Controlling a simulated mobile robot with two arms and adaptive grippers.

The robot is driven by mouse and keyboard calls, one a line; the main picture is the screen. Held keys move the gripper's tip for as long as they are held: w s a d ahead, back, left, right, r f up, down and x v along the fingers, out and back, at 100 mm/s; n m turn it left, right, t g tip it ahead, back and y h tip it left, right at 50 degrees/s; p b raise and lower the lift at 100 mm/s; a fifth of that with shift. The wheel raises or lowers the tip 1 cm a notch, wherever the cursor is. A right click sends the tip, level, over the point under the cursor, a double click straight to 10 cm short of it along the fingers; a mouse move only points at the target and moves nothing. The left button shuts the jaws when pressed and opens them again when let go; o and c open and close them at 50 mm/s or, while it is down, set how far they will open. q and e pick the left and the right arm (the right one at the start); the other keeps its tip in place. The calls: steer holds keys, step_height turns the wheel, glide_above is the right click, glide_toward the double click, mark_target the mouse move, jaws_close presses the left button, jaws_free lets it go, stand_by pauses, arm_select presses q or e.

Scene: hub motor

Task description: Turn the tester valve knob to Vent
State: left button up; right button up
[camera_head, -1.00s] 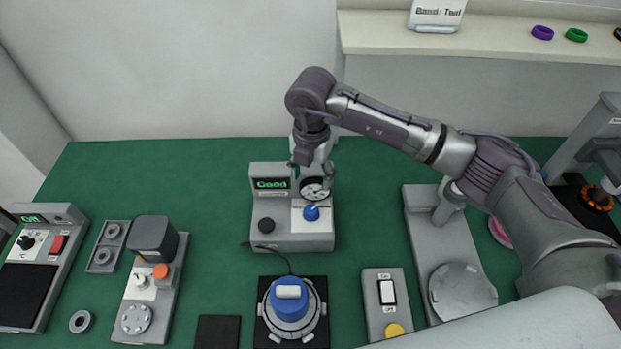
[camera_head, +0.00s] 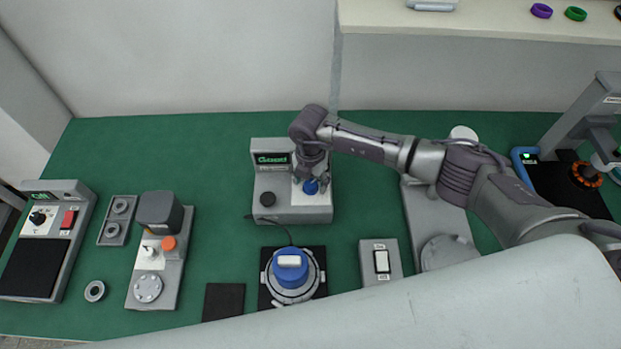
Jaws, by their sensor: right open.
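The tester (camera_head: 285,214) is a grey box at the back middle of the green bench. Its small screen (camera_head: 272,159) glows green and seems to read "Good". A black knob (camera_head: 267,199) sits on its left side. The blue valve knob (camera_head: 311,187) sits on a white plate at its right. My right gripper (camera_head: 312,178) points down right over the blue knob, with its fingers open at or around it. Contact cannot be made out. The gripper hides the gauge and part of the plate. The knob's pointer direction is not clear. My left gripper is not in view.
A blue-topped hub fixture (camera_head: 290,270) stands in front of the tester, joined by a cable. A switch box (camera_head: 381,262) is right of it. A press-like device (camera_head: 162,250) and a panel (camera_head: 45,240) stand left.

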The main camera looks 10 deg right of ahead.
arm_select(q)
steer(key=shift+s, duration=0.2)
arm_select(e)
steer(key=shift+f, duration=0.25)
steer(key=c, duration=1.1)
steer(key=shift+f+n+b, duration=0.2)
steer(key=shift+n+b, duration=1.2)
steer(key=shift+b, duration=0.05)
steer(key=shift+c, duration=0.2)
steer(key=n+b, duration=0.5)
steer(key=shift+d, duration=0.1)
steer(key=n+b, duration=0.2)
steer(key=shift+n, duration=0.3)
arm_select(q)
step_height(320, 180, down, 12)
steer(key=b, duration=0.2)
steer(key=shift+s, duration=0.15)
arm_select(e)
steer(key=shift+r+n, duration=0.2)
steer(key=shift+n, duration=0.7)
